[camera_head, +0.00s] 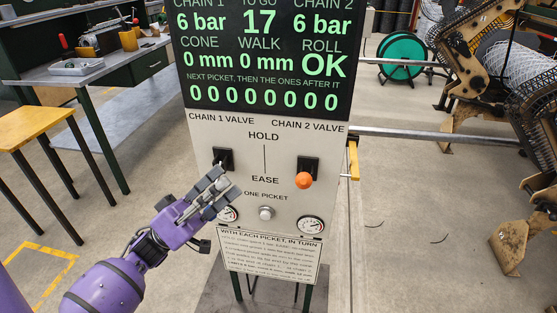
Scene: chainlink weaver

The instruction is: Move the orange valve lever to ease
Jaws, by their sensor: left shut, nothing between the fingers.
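The orange valve lever (304,180) is a round orange knob at a black valve block (308,164) under the label CHAIN 2 VALVE. The knob sits at the lower part of the block, level with the word EASE and below HOLD. A second black valve block (222,157) is under CHAIN 1 VALVE; my gripper hides its lower part, and its lever cannot be made out. My left gripper (222,186) is shut and empty, in front of the panel just below the chain 1 block, left of the orange knob and apart from it. My right gripper is not in view.
The panel's screen (264,55) is above the valves. A push button (266,213) sits between two gauges (312,225) below them. A yellow-topped table (35,128) and a workbench (85,70) stand left. A metal rail (440,136) runs right of the panel toward rusty machinery (505,110).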

